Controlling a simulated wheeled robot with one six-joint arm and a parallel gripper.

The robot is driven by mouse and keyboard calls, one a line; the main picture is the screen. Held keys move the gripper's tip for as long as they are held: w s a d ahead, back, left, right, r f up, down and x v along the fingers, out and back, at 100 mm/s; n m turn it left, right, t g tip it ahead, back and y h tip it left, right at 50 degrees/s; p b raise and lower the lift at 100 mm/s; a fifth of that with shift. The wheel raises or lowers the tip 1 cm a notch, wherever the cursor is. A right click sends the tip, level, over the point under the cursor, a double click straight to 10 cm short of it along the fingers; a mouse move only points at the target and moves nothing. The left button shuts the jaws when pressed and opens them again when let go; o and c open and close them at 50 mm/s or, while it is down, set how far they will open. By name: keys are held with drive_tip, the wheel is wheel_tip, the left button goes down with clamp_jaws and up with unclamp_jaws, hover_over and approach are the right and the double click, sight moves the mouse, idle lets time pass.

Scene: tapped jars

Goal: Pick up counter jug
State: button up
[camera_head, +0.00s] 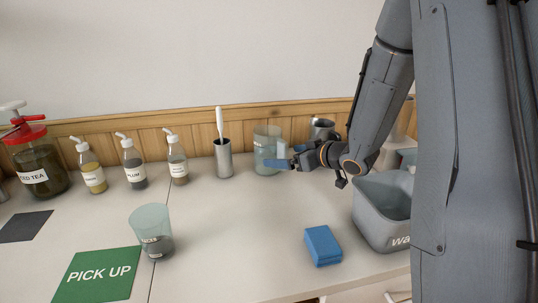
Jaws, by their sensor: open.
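A translucent grey-green jug (265,140) stands upright at the back of the counter, near the wooden backsplash. It is probably the counter jug. My gripper (279,159) reaches in from the right at the jug's right side, with its jaws open. A blue fingertip overlaps the jug's lower right part in the picture. I cannot tell whether it touches the jug. The gripper hides part of the jug's right side.
A labelled translucent cup (151,226) stands by the green PICK UP mat (97,275). A metal holder (223,160), several pump bottles (132,163) and a tea jar (38,163) line the back. The middle counter is clear.

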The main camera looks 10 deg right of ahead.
sight(272, 132)
drive_tip(key=x, duration=0.2)
drive_tip(key=p+x, duration=0.1)
drive_tip(key=x, duration=0.4)
drive_tip(key=shift+w+a+r, duration=0.15)
drive_tip(key=shift+w, duration=0.25)
drive_tip(key=c, duration=2.2)
drive_tip(key=shift+r, duration=5.05)
